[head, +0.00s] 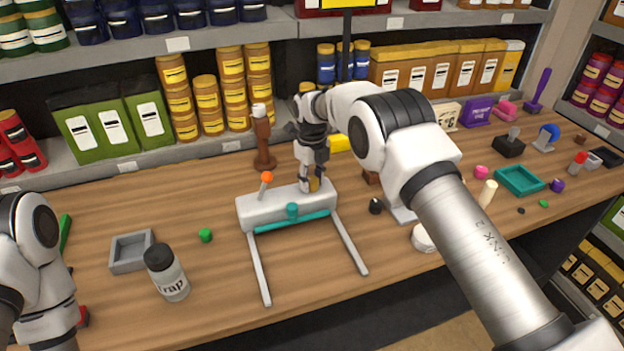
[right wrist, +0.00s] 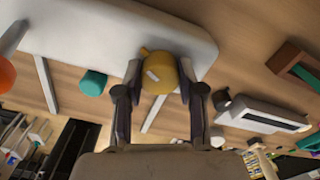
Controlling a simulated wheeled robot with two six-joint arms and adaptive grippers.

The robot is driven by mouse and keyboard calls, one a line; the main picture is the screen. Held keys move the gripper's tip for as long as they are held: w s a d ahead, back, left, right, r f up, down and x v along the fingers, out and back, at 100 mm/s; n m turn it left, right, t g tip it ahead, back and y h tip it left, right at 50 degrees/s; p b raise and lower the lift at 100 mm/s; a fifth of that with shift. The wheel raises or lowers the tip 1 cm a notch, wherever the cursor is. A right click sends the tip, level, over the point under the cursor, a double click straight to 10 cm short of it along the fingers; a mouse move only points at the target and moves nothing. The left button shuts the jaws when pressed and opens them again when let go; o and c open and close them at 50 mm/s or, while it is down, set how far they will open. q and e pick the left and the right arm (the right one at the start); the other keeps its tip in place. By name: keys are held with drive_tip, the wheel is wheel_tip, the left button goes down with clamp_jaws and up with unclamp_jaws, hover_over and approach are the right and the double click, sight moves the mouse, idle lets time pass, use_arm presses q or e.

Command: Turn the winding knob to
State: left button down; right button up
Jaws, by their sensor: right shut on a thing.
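A pale grey vacuum pump unit (head: 262,209) stands on the wooden counter with two long legs reaching toward the front. It has an orange-tipped lever (head: 266,178), a teal bar and a teal knob (head: 292,210). A yellow knob (right wrist: 160,74) sits on its body, at the right end in the head view. My right gripper (head: 312,186) reaches down onto this knob and is shut on it, with one finger on each side in the right wrist view. The fingers hide much of the knob in the head view. My left arm shows at the left edge, but its gripper does not.
A grey square tray (head: 130,252), a labelled bottle (head: 167,273) and a small green piece (head: 205,235) lie left of the pump. A brown pepper-mill shape (head: 262,138) stands behind it. A black round piece (head: 376,206) and teal tray (head: 519,181) are to the right.

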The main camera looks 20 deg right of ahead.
sight(311, 179)
idle(0.4)
drive_tip(key=o, duration=1.1)
drive_tip(key=shift+o, duration=0.2)
wheel_tip(311, 179, up, 12)
